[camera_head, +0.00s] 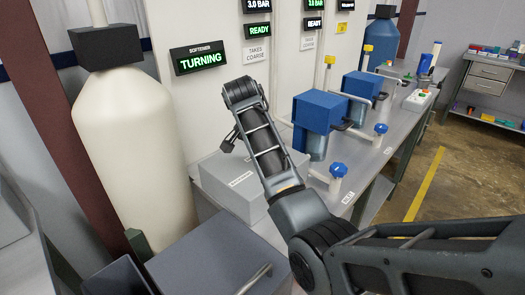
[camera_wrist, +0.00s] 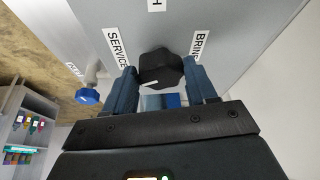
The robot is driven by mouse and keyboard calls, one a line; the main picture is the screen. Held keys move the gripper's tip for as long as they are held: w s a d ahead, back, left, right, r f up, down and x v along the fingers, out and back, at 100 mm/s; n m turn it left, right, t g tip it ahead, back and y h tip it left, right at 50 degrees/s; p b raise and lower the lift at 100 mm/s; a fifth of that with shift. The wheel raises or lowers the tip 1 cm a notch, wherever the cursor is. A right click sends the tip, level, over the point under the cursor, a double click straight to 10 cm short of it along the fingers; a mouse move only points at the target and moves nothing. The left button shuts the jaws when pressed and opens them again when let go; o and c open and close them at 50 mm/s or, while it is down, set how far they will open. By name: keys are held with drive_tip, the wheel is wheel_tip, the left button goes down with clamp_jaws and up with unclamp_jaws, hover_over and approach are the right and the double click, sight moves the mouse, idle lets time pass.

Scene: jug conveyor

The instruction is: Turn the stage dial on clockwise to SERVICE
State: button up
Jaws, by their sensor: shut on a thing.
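The stage dial (camera_wrist: 160,69) is a black lobed knob on a grey panel, with a short white pointer mark on its lower left in the wrist view. My gripper (camera_wrist: 162,85) has its two blue fingers on either side of the knob and is shut on it. The SERVICE label (camera_wrist: 117,48) lies to the left of the knob and a partly covered label starting "BRIN" (camera_wrist: 200,42) to the right. In the head view, my arm hides the dial. The softener display (camera_head: 199,58) there reads TURNING in green.
A cream tank (camera_head: 130,135) with a black top stands left of my arm. Blue boxes (camera_head: 318,112) and blue-handled valves (camera_head: 338,170) line the grey bench at right. A light grey box (camera_head: 238,185) lies behind my arm. Open floor with a yellow line (camera_head: 425,185) is at far right.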

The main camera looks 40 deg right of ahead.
drive_tip(key=shift+w+m+g, duration=0.2)
drive_tip(key=shift+m+g, duration=0.5)
drive_tip(key=shift+m, duration=1.2)
drive_tip(key=o, duration=1.1)
drive_tip(key=shift+c, duration=0.2)
drive_tip(key=v, duration=0.7)
drive_tip(key=shift+r, duration=0.4)
drive_tip(key=shift+a, duration=0.15)
